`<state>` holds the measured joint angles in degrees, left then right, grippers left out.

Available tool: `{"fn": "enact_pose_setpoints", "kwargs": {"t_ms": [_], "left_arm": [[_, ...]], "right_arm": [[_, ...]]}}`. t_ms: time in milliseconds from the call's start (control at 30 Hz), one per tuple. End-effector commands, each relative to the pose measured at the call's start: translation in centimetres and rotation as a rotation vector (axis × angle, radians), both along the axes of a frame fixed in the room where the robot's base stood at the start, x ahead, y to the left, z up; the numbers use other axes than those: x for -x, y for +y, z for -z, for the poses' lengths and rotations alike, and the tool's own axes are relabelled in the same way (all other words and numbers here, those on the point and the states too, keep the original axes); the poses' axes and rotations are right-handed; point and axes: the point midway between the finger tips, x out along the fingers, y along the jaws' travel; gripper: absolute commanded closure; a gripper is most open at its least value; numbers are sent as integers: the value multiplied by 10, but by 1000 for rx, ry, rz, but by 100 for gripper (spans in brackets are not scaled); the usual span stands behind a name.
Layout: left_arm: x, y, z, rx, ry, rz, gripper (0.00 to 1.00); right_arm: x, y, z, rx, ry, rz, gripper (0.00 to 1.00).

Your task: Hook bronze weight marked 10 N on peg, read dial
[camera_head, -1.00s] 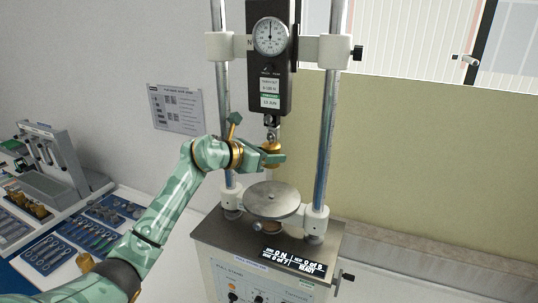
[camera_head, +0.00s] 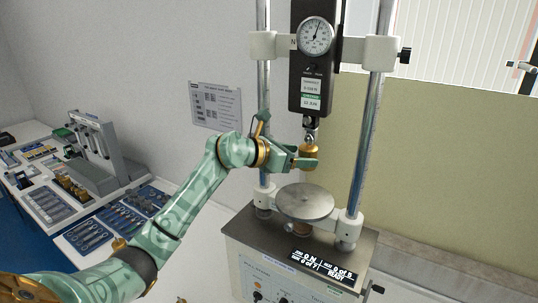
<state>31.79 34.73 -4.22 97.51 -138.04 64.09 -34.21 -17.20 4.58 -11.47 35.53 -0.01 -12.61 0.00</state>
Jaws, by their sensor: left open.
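A small bronze weight (camera_head: 309,149) hangs upright at the hook (camera_head: 311,124) under the dark force gauge (camera_head: 309,75); its marking is too small to read. My left gripper (camera_head: 304,161) is open at the weight's lower part; I cannot tell whether a jaw touches it. The round white dial (camera_head: 316,36) is on the gauge front. Its needle points near the top, slightly right; the exact reading is too small to tell. My right gripper is out of view.
A round metal plate (camera_head: 305,201) lies below the weight, between two steel columns. A lit display (camera_head: 322,265) on the base shows READY. At the left, a bench holds trays of tools (camera_head: 88,234) and bronze pieces (camera_head: 70,187). A notice (camera_head: 216,106) hangs on the wall.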

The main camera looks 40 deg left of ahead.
Motion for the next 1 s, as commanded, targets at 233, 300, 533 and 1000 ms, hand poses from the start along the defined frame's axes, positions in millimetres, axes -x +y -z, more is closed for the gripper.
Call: {"fn": "enact_pose_setpoints", "kwargs": {"t_ms": [233, 300, 533, 1000], "left_arm": [[59, 31, -16, -7, -3, -4, 30], [74, 37, -21, -6, -2, -1, 30], [107, 53, -35, 0, -3, -2, 30], [114, 56, -41, 1, -5, -1, 30]], "right_arm": [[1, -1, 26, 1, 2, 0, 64], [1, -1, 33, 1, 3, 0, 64], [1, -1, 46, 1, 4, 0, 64], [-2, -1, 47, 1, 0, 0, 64]]}}
